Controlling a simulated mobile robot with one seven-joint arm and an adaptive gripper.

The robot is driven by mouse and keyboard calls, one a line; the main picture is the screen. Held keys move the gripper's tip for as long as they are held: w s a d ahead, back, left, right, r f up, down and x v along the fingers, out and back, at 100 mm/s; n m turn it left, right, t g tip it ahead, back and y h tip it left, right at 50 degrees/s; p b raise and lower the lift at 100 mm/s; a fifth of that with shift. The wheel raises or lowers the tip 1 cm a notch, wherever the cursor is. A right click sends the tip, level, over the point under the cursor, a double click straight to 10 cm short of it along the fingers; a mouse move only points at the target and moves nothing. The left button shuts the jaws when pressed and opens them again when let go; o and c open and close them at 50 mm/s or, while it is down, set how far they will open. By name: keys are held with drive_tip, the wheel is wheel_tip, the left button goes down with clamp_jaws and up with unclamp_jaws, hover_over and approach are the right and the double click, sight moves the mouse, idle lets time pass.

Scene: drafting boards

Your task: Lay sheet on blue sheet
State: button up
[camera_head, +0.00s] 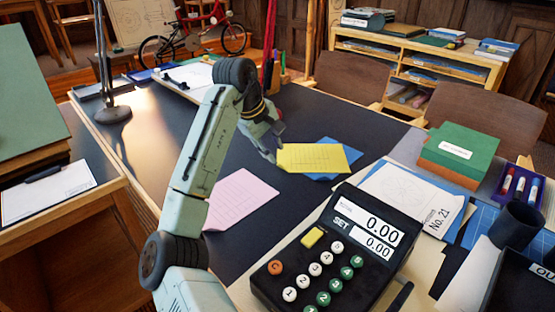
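A yellow lined sheet (312,158) is in the middle of the dark board, overlapping a blue sheet (345,153) that shows at its upper and right sides. Whether the yellow sheet rests on the blue one or is just above it I cannot tell. My gripper (275,153) is at the left edge of the yellow sheet, its fingertips pointing down at that edge. Its fingers are small and partly hidden, so its grip on the sheet is unclear. A pink lined sheet (238,198) lies on the board nearer to me, partly behind my arm.
The dark board (265,235) has bare room around the sheets. A large black calculator (335,250) stands in front, with white papers (410,195), a green box (460,147) and a dark cup (515,225) to the right. A lamp (112,112) stands at the left.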

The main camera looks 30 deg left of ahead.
drive_tip(key=v, duration=0.5)
drive_tip(key=shift+s+r, duration=0.1)
drive_tip(key=shift+r, duration=0.15)
